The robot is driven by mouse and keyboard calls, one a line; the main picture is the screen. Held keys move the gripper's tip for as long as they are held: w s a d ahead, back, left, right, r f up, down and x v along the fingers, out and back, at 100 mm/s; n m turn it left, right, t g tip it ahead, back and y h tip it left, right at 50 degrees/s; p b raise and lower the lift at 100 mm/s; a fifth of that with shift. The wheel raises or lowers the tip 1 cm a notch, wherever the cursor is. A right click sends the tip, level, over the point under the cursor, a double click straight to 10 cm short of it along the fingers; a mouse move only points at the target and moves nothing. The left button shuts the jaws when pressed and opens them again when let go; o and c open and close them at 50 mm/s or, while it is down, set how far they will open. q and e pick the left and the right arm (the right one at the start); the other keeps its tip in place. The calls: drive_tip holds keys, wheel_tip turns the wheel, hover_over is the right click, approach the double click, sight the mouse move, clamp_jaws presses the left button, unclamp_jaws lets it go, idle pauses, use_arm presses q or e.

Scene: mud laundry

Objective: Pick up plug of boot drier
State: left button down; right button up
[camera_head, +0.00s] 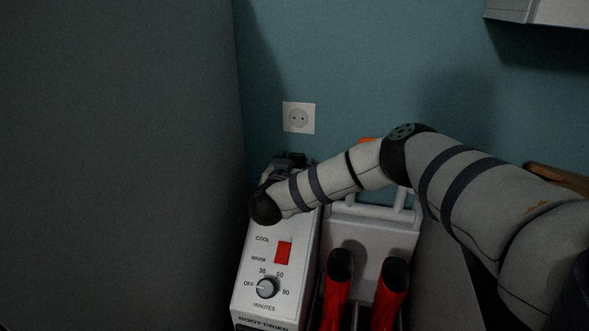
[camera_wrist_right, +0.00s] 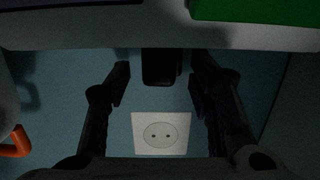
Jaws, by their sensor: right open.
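The boot drier (camera_head: 258,225) is a white box with a red switch and a timer knob, standing against the teal wall. A small black block, which looks like its plug (camera_wrist_right: 162,68), shows at the drier's edge in the right wrist view. My right gripper (camera_wrist_right: 161,78) is open, with one dark finger on each side of that block and visible gaps between. In the head view the right gripper (camera_head: 291,161) is a dark shape at the drier's far end, mostly hidden by my wrist. The plug cannot be told apart there. My left gripper is not in view.
A white wall socket (camera_head: 299,117) is above the drier and also shows in the right wrist view (camera_wrist_right: 161,146). Red boots (camera_head: 336,290) stand right of the drier, by a pale rack (camera_head: 372,228). A dark grey surface (camera_head: 120,160) fills the left side.

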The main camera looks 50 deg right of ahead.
clamp_jaws()
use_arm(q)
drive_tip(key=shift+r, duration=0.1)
use_arm(e)
drive_tip(key=shift+r, duration=0.2)
